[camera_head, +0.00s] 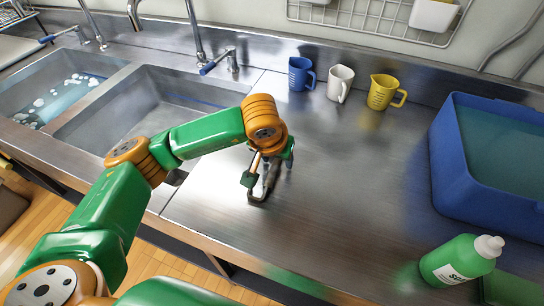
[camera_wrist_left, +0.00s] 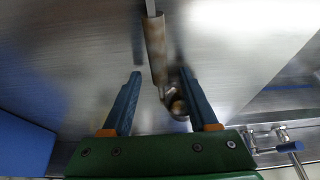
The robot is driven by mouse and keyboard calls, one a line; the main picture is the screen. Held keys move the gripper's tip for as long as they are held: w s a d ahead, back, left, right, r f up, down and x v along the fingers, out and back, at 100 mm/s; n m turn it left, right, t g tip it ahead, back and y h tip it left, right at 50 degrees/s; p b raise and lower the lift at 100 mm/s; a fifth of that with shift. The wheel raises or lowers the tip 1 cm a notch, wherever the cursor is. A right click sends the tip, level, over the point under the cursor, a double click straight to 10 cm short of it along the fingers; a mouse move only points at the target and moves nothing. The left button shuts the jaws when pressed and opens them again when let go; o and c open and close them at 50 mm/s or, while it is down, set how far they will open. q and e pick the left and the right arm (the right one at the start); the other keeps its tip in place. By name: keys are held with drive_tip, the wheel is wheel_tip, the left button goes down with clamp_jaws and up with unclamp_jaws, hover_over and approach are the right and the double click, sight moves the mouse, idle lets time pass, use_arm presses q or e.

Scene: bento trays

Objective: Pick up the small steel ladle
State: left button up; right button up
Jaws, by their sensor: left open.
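The small steel ladle shows in the left wrist view as a brownish handle (camera_wrist_left: 155,48) with a shiny metal part (camera_wrist_left: 177,104) at its lower end. That metal part lies between my left gripper's fingers, close to the right finger. My left gripper (camera_wrist_left: 158,96) is open, its two blue fingers apart on either side of it. In the head view my left gripper (camera_head: 266,186) reaches down to the steel counter. There my wrist and fingers hide most of the ladle, and I cannot make out its shape. My right gripper is not in view.
Blue, white and yellow mugs (camera_head: 301,73) (camera_head: 340,82) (camera_head: 383,91) stand along the back of the counter (camera_head: 345,180). A blue tub (camera_head: 490,205) is at the right, with a green soap bottle (camera_head: 455,262) in front. Sinks (camera_head: 150,95) lie left. The middle counter is clear.

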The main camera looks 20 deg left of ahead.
use_arm(q)
clamp_jaws()
drive_tip(key=shift+r, duration=0.1)
drive_tip(key=shift+r+b, duration=0.3)
drive_tip(key=s+a+r+b, duration=0.1)
drive_tip(key=s+r+b, duration=0.1)
drive_tip(key=s+r, duration=1)
drive_tip(key=shift+s, duration=1)
drive_tip(key=shift+w+a+r, duration=0.1)
drive_tip(key=shift+a+r, duration=0.05)
